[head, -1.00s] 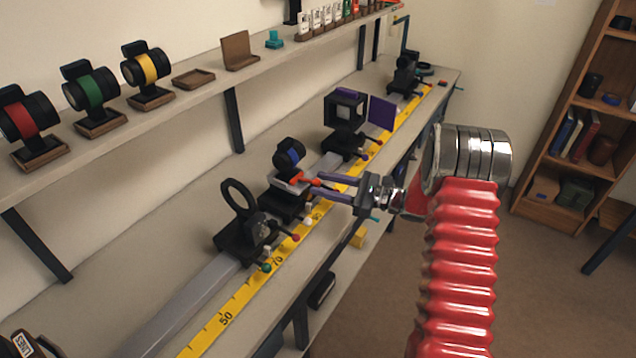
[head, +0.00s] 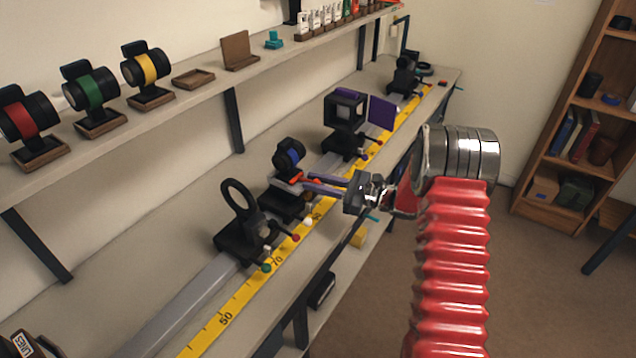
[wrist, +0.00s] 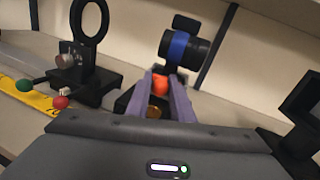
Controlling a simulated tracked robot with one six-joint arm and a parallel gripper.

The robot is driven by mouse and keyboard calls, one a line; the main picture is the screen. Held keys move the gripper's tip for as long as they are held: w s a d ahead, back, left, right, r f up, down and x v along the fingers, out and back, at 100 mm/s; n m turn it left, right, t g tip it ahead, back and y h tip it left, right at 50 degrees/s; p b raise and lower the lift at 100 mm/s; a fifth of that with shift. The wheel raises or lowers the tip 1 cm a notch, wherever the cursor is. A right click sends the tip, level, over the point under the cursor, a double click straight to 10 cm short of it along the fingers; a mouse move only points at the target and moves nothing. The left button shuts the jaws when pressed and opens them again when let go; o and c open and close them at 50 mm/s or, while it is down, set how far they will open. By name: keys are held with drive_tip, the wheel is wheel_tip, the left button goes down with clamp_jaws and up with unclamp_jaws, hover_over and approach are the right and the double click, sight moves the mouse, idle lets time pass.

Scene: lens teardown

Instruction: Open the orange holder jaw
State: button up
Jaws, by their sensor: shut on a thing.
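The orange holder jaw (head: 293,180) is on a dark holder on the rail, under a small black lens barrel with a blue band (head: 289,157). My gripper (head: 307,183) reaches in from the right, with its two purple fingers close together at the jaw. In the wrist view, the orange part (wrist: 160,84) shows between the purple fingertips, just below the blue-banded barrel (wrist: 183,48). My gripper is shut on this orange part. The fingers hide some of the jaw and holder.
A black ring holder (head: 239,199) stands nearer along the rail, and a dark square frame (head: 345,111) with a purple plate (head: 382,112) stands farther along. A yellow scale (head: 243,296) runs beside the rail. The shelf (head: 205,88) above holds several banded barrels.

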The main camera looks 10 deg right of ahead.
clamp_jaws()
drive_tip(key=shift+s+d, duration=0.1)
drive_tip(key=shift+s+v, duration=0.2)
drive_tip(key=shift+v, duration=0.9)
drive_tip(key=o, duration=0.8)
unclamp_jaws()
